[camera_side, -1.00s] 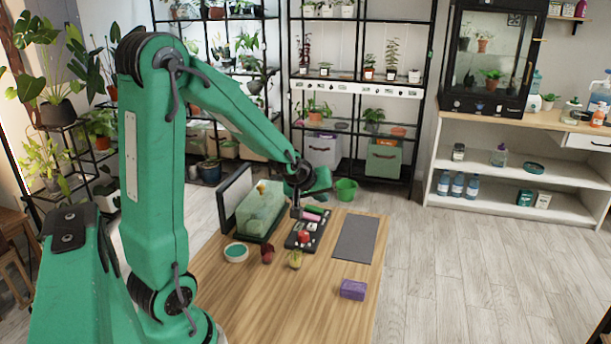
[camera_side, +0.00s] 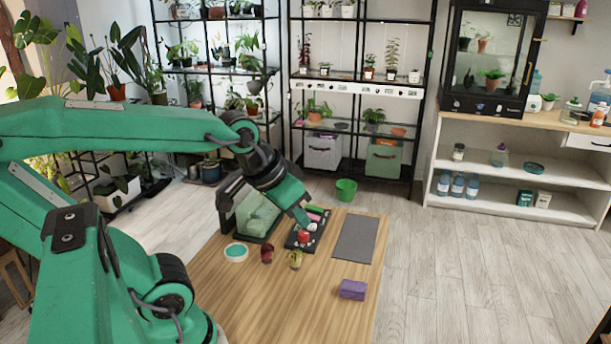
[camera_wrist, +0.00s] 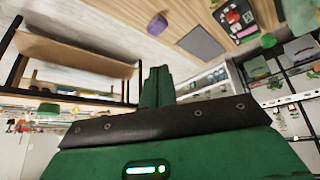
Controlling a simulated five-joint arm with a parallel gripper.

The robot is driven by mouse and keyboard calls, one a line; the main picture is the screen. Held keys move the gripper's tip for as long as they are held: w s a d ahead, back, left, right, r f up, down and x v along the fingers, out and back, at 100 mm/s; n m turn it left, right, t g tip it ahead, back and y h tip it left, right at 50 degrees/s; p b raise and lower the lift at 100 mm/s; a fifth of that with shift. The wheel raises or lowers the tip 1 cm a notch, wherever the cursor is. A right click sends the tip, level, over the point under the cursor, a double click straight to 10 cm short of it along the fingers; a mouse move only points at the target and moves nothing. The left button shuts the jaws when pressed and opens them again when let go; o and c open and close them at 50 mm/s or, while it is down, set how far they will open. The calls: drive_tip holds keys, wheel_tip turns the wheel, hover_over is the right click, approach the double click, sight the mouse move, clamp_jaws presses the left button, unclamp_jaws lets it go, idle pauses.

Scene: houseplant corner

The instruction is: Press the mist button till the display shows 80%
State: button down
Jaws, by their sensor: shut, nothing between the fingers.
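The black control panel (camera_side: 293,242) lies on the wooden table and carries green, pink, white and red parts. It also shows in the wrist view (camera_wrist: 228,17) near the top right. Which part is the mist button I cannot tell. My gripper (camera_side: 305,222) is shut and empty, pointing down over the panel's middle in the side view; contact cannot be told. Its green fingers (camera_wrist: 157,84) are together in the wrist view. A glass tank (camera_side: 257,216) stands left of the panel, partly hidden by my arm. No display reading is legible.
A grey mat (camera_side: 355,238) lies right of the panel and a purple block (camera_side: 352,289) near the table's right edge. A teal-rimmed dish (camera_side: 236,252), a dark red pot (camera_side: 267,254) and a yellowish item (camera_side: 295,259) lie in front. The table's front is clear.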

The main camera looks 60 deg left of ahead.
drive_tip(key=shift+s+d+r+m, duration=0.1)
drive_tip(key=shift+s+d+m, duration=0.2)
drive_tip(key=shift+s, duration=0.4)
drive_tip(key=shift+s+d+r+m, duration=0.1)
drive_tip(key=shift+s+d+m, duration=0.2)
drive_tip(key=shift+s, duration=0.4)
idle(0.5)
